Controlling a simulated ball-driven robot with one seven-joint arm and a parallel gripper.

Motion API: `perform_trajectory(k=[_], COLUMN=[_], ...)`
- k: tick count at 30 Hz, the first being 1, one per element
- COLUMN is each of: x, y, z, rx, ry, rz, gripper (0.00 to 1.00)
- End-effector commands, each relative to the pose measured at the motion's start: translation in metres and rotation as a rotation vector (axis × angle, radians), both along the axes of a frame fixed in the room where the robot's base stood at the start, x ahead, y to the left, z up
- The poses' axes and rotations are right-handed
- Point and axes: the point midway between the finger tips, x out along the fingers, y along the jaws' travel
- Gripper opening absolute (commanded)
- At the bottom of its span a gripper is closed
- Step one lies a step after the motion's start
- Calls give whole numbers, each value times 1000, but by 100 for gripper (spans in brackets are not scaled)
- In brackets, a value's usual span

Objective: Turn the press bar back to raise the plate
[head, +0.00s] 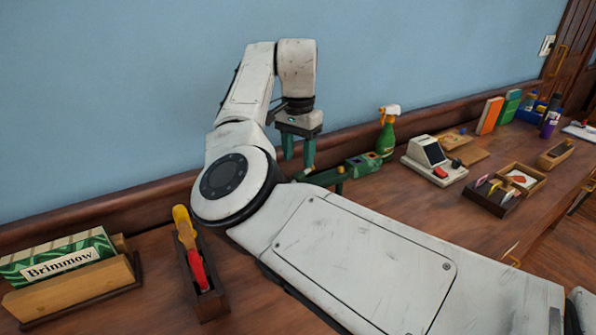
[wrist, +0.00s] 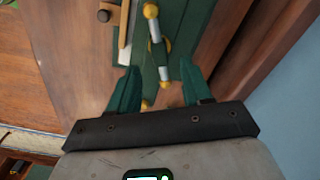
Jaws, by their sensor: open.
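My gripper (head: 299,163) hangs down over the back of the desk near the wall, with its two green fingers apart. In the wrist view my gripper (wrist: 158,68) is open, with nothing between the fingers that I can see it holding. The press bar (wrist: 157,45) is a pale rod with yellow ends, above the green press (wrist: 174,20). It lies ahead of and between the fingertips in the picture; I cannot tell whether they touch it. In the head view the green press (head: 325,178) is partly hidden by my arm. The plate's height is not clear.
A green spray bottle (head: 387,132) and a white card machine (head: 434,160) stand to the right. A wooden holder (head: 204,300) with a yellow-and-red tool and a Brimmow box (head: 62,262) are at left. The wall (head: 120,100) runs close behind the press.

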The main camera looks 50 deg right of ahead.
Motion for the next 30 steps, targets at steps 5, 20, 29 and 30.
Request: perform_trajectory(k=[5,20,29,30], x=[-1,0,0,0], y=[0,0,0,0], z=[-30,-53,-53,-53], rx=[0,-1,-1,-1], ry=[1,-1,-1,-1], rz=[-1,0,-1,-1], gripper=[49,49,26,22])
